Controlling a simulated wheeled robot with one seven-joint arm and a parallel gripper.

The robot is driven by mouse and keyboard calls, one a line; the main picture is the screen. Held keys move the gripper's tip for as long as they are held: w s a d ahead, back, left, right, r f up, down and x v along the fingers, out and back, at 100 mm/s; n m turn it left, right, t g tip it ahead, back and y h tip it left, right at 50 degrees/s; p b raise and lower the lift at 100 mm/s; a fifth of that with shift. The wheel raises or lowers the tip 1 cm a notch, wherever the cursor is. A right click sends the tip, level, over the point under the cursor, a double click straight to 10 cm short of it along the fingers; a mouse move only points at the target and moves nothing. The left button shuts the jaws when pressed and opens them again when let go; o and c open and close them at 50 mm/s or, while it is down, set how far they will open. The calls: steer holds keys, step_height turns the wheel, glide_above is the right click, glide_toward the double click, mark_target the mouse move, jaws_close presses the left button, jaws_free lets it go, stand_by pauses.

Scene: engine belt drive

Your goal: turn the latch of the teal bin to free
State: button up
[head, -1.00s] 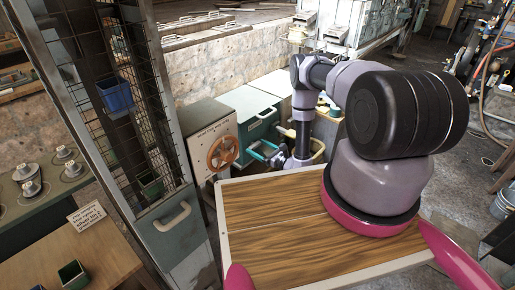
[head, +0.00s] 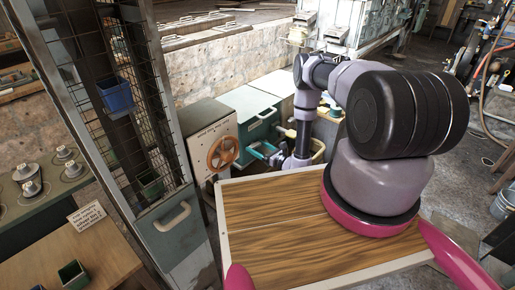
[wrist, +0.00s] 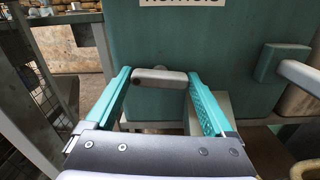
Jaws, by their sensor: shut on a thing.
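The teal bin (head: 258,120) stands beyond the wooden top in the head view. Its teal front (wrist: 205,45) fills the upper middle of the wrist view, under a partly cut-off white label. The grey bar-shaped latch (wrist: 160,77) on that front lies nearly level in the wrist view. My gripper (wrist: 161,84) has its teal fingers at the two ends of the latch and is shut on it. In the head view my gripper (head: 265,150) is small and low at the bin's front, and the latch cannot be made out there.
A second grey handle (wrist: 300,74) on a teal block juts out right of my gripper. A cabinet with an orange handwheel (head: 223,153) stands left of the bin. A mesh cage (head: 130,100) stands further left. The wooden top (head: 285,220) is bare in front.

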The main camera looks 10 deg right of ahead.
steer(key=m, duration=1.6)
steer(key=shift+s+f+m, duration=0.1)
steer(key=shift+m, duration=0.2)
stand_by(0.4)
steer(key=o, duration=1.1)
steer(key=v, duration=1.1)
